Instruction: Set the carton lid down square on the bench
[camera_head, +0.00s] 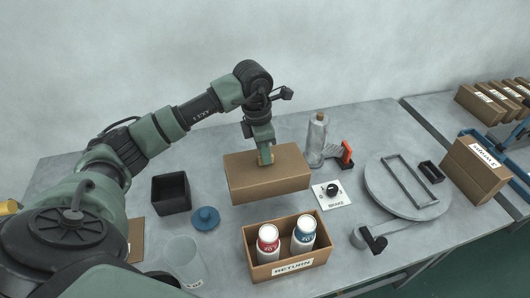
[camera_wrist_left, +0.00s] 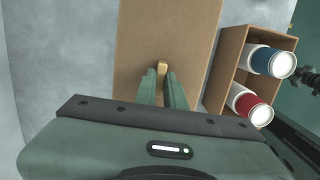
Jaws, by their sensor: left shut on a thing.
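The carton lid (camera_head: 262,182) is a brown cardboard box shape with its closed top up. My left gripper (camera_head: 265,158) is above it, shut on a small tan tab at the middle of its top. The lid hangs over the bench (camera_head: 340,262), behind the open RETURN carton, and seems raised, with a shadow below. In the left wrist view the lid (camera_wrist_left: 150,30) fills the upper middle, and the gripper's fingers (camera_wrist_left: 163,82) close on the tab. The lid's underside is hidden. My right gripper is not in view.
The RETURN carton (camera_head: 291,268) holds a red-labelled bottle (camera_head: 268,245) and a blue-labelled bottle (camera_head: 303,235). A black bin (camera_head: 171,193) and blue disc (camera_head: 205,218) lie left. A brake switch plate (camera_head: 329,196), glass bottle (camera_head: 316,140) and round turntable (camera_head: 400,200) stand right.

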